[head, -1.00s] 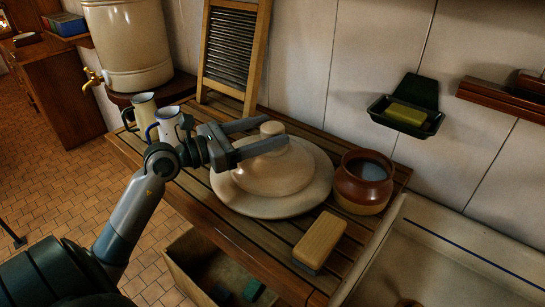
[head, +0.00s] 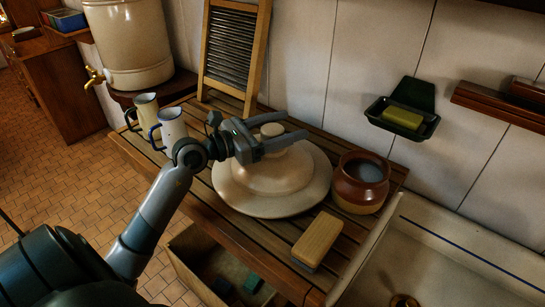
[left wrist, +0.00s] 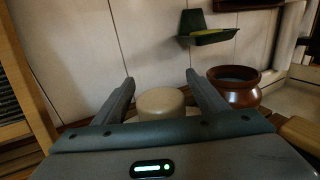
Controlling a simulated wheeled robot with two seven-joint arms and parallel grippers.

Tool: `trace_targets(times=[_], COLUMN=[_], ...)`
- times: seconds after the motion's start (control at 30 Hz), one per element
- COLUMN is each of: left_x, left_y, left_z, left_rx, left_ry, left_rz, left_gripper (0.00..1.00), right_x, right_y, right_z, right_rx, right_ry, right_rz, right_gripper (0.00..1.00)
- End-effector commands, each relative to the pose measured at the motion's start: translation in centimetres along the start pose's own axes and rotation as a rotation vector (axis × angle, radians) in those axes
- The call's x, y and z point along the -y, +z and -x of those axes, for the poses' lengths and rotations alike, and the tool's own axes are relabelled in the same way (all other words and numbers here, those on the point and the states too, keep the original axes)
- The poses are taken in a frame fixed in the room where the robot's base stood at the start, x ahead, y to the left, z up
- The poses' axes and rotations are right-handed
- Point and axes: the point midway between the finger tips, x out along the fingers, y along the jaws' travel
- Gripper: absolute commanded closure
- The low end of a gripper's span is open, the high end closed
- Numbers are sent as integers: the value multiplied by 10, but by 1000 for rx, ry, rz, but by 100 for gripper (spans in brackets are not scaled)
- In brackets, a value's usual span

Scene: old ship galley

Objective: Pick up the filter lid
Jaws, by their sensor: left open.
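The filter lid (head: 266,174) is a cream ceramic dome with a round knob (head: 272,130), lying on a wide cream disc or rim on the slatted wooden board. My left gripper (head: 297,139) is open, with its two fingers reaching on either side of the knob. In the left wrist view, the knob (left wrist: 161,104) shows between the two open fingers (left wrist: 160,86). I cannot tell whether either finger touches it. The right gripper is not in view.
A brown pot (head: 361,183) and a wooden brush (head: 318,239) stand right of the lid. Two enamel jugs (head: 172,124) stand to the left. A washboard (head: 231,48) leans on the wall, near a cream filter urn (head: 130,42). A sink (head: 470,250) is at right.

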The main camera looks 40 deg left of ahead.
Motion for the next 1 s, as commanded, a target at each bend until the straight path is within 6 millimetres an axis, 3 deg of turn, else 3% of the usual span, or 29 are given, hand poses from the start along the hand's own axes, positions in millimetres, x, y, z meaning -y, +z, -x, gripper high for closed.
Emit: trace_targets(times=[0.53,0.8,1.0], left_x=[0,0,0], left_y=[0,0,3], left_z=[-4,-4,-4], left_rx=[0,0,6], left_ry=[0,0,1], left_rz=[-1,-1,-3], left_gripper=[34,98,100], right_x=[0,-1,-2], right_y=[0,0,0], right_z=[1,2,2], right_rx=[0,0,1], right_ry=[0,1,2], right_rz=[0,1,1], right_gripper=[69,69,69])
